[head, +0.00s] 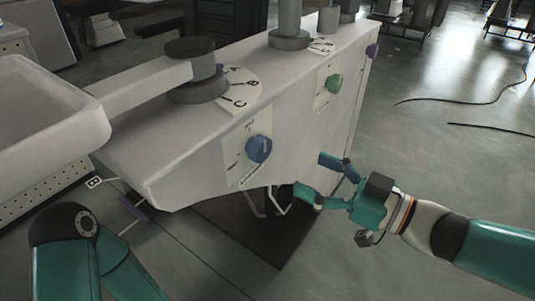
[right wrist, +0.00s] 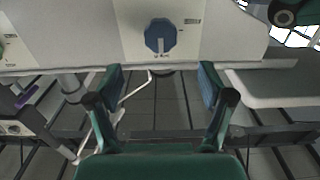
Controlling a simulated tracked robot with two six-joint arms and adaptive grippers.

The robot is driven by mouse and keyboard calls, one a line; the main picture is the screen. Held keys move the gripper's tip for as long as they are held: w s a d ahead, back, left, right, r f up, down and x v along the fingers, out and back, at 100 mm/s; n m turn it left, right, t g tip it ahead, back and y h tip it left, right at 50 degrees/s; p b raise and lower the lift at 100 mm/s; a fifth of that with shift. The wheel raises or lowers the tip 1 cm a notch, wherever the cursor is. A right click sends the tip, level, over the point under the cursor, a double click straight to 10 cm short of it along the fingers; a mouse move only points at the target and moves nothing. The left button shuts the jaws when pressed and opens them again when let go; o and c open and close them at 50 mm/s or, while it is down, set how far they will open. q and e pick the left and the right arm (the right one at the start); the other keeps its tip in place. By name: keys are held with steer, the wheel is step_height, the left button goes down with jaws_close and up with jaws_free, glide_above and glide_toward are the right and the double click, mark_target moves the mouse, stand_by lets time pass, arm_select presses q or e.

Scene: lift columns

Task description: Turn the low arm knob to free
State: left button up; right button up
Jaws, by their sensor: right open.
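A blue round knob (head: 259,149) sits on a white label plate (head: 238,165) on the side of the white housing, below the nearest arm joint. The right wrist view shows this knob (right wrist: 160,35) at the top middle, its white mark pointing down; the plate's lettering is too small to read. My right gripper (head: 312,177) is open and empty, to the right of and below the knob, apart from it. In the right wrist view its two fingers (right wrist: 161,77) are spread, with the knob beyond and above the gap. My left gripper is out of view; only my left arm shows.
A grey arm with a white tray (head: 50,120) extends left from the near joint, beside an A-B-C dial (head: 240,88). Floor at right is open, with cables.

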mark_target(265, 152)
steer(key=b+x, duration=0.2)
steer(key=x, duration=0.7)
steer(key=shift+w+a+f, duration=0.1)
steer(key=shift+w+a, duration=0.05)
steer(key=shift+a, duration=0.15)
steer(key=shift+w+a+b, duration=0.25)
steer(key=shift+a+b, duration=0.1)
steer(key=shift+a, duration=0.05)
